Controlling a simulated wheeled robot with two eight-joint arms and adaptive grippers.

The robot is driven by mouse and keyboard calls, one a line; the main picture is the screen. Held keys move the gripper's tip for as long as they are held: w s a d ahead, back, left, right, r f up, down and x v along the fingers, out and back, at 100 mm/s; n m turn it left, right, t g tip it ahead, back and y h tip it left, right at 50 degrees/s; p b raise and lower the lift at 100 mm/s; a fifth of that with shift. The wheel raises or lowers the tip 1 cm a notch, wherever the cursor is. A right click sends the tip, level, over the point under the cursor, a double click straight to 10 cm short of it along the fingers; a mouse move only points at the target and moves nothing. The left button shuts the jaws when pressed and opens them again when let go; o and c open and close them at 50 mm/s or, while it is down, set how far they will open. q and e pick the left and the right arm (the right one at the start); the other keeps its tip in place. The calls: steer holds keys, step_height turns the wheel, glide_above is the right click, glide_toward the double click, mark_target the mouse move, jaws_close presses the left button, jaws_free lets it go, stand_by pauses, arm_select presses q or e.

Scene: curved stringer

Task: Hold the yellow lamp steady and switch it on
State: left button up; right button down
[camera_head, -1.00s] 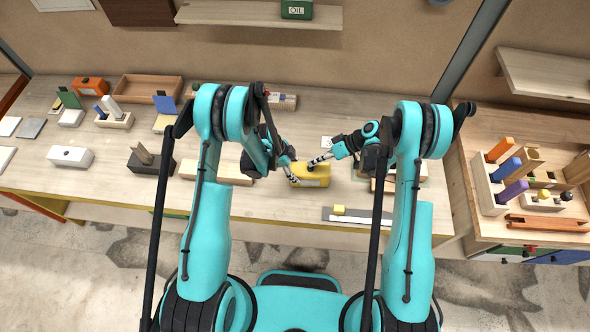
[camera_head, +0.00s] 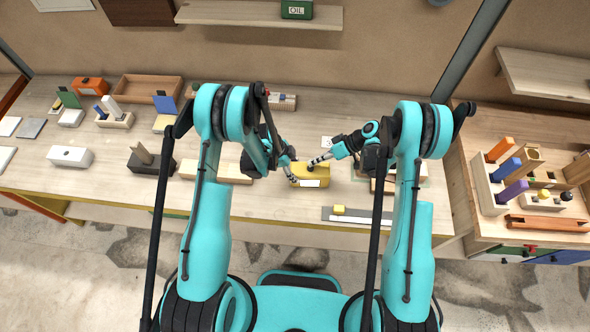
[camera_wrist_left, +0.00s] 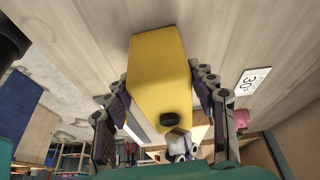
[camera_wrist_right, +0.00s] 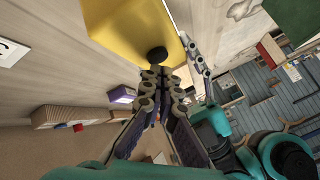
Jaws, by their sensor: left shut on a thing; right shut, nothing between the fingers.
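The yellow lamp (camera_head: 322,171) stands on the workbench between my grippers, and its front panel (camera_head: 310,183) shows bright white. My left gripper (camera_head: 292,172) is shut on the lamp; in the left wrist view the fingers lie along both sides of the yellow body (camera_wrist_left: 158,60). A black round button (camera_wrist_right: 157,54) sits on the lamp's top, also visible in the left wrist view (camera_wrist_left: 169,119). My right gripper (camera_wrist_right: 158,72) is shut and empty, its fingertips right at the button; I cannot tell whether they touch it. In the head view the button is mostly hidden by the right fingertips.
A wooden block (camera_head: 215,171) lies left of the lamp. A side table at right holds coloured pegs (camera_head: 510,168).

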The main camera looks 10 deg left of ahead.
step_height(320, 180, up, 6)
stand_by(0.8)
arm_select(q)
steer(key=o, duration=2.2)
steer(key=shift+v, duration=2.55)
